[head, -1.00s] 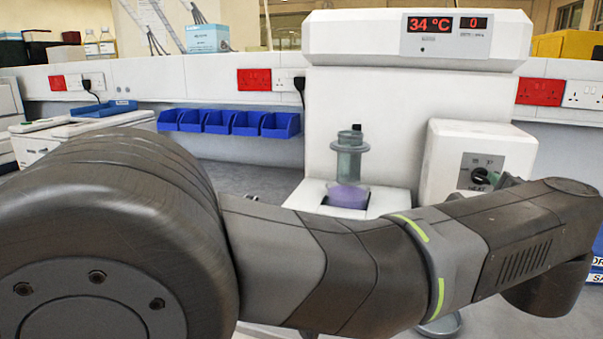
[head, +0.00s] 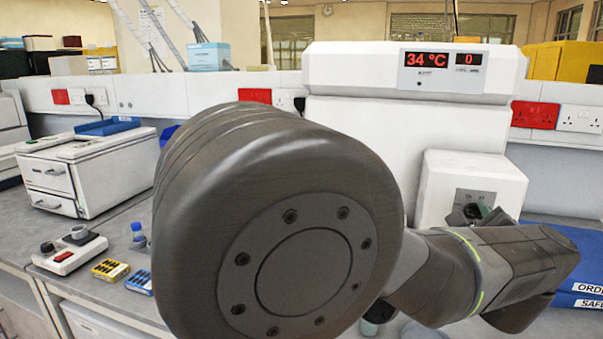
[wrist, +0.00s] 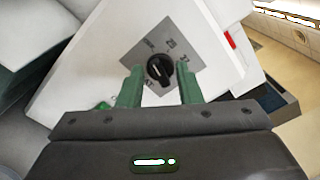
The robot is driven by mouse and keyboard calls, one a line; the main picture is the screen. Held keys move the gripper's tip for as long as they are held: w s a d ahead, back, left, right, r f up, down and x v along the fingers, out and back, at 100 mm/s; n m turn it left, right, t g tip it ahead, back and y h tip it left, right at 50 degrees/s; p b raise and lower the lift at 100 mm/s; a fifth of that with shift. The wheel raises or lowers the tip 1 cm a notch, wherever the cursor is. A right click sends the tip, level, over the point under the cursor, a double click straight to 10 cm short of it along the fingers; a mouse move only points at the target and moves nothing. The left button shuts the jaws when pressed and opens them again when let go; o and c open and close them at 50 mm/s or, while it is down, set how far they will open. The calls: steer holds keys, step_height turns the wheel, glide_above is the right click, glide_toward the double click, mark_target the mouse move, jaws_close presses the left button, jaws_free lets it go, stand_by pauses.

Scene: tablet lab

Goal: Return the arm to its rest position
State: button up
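My arm fills the middle and right of the head view, with a large round joint in front and the forearm reaching right. My gripper (wrist: 160,78) is open and empty in the wrist view, its two green fingers apart. A black dial knob (wrist: 159,68) on a grey plate of a white box shows between and beyond the fingers, with a gap on each side. In the head view the white dial box (head: 470,172) stands right of centre, and only a bit of green finger shows in front of its dial.
A white machine (head: 350,75) reads 34 °C and 0. A white drawer unit (head: 95,175), a small device with a red switch (head: 68,250) and yellow (head: 110,269) and blue racks lie left. Blue binders (head: 560,260) are at right. The bench behind my arm is hidden.

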steer(key=shift+r+m+p, duration=0.3)
steer(key=shift+m+p, duration=0.7)
steer(key=shift+p, duration=0.65)
steer(key=shift+f+b+v, duration=0.1)
steer(key=shift+b+v, duration=0.15)
steer(key=shift+v, duration=1.1)
steer(key=shift+f+b+v, duration=0.15)
steer(key=shift+b+v, duration=0.05)
steer(key=shift+v, duration=1.15)
steer(key=shift+f, duration=0.1)
